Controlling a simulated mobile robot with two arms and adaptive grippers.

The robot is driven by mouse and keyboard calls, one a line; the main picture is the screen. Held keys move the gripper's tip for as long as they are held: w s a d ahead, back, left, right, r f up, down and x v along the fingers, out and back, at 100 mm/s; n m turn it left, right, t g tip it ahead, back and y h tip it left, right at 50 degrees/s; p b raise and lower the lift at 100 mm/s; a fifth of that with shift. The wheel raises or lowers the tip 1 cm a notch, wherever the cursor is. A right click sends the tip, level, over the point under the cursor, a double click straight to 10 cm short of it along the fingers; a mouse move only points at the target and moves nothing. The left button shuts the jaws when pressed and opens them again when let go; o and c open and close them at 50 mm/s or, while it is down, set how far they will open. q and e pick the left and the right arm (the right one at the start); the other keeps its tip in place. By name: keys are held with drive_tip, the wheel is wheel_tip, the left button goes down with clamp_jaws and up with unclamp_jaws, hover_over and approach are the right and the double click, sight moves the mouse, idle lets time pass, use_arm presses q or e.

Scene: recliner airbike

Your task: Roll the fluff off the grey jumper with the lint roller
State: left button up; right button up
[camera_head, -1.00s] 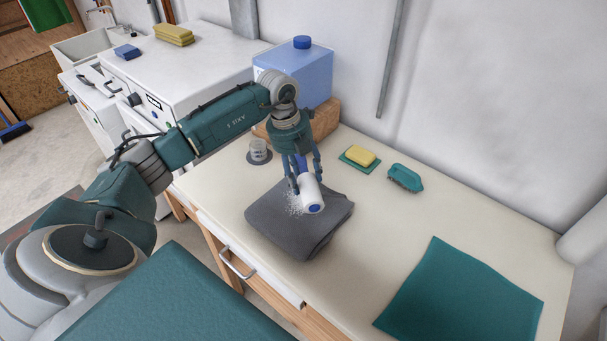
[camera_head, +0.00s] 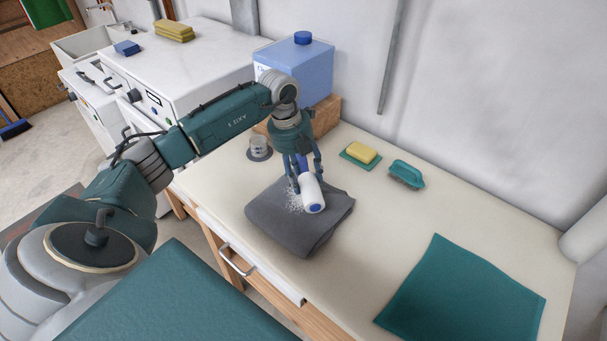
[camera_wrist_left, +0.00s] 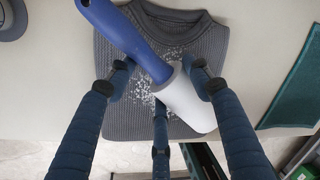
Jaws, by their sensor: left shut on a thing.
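The grey jumper (camera_head: 285,228) lies folded on the cream worktop, with white fluff (camera_head: 294,202) scattered on it. My left gripper (camera_head: 305,182) is shut on the lint roller (camera_head: 312,197), a white cylinder with a blue handle. The roller is right over the jumper; I cannot tell if it touches the cloth. In the left wrist view the roller's white head (camera_wrist_left: 187,100) and blue handle (camera_wrist_left: 130,42) lie slanted between the fingers. White fluff (camera_wrist_left: 145,85) shows on the ribbed jumper (camera_wrist_left: 200,38) around and below the roller. My right gripper is not in view.
A glass (camera_head: 258,147) stands on a dark coaster behind the jumper. A yellow sponge (camera_head: 362,152) and a teal brush (camera_head: 406,174) lie to the right. A blue container (camera_head: 305,65) stands at the back. A teal cloth (camera_head: 465,295) lies front right; the worktop between is clear.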

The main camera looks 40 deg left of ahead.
use_arm(q)
drive_tip(key=shift+f, duration=0.1)
idle(0.6)
drive_tip(key=shift+f+b, duration=0.3)
drive_tip(key=shift+b, duration=0.05)
idle(0.5)
idle(0.5)
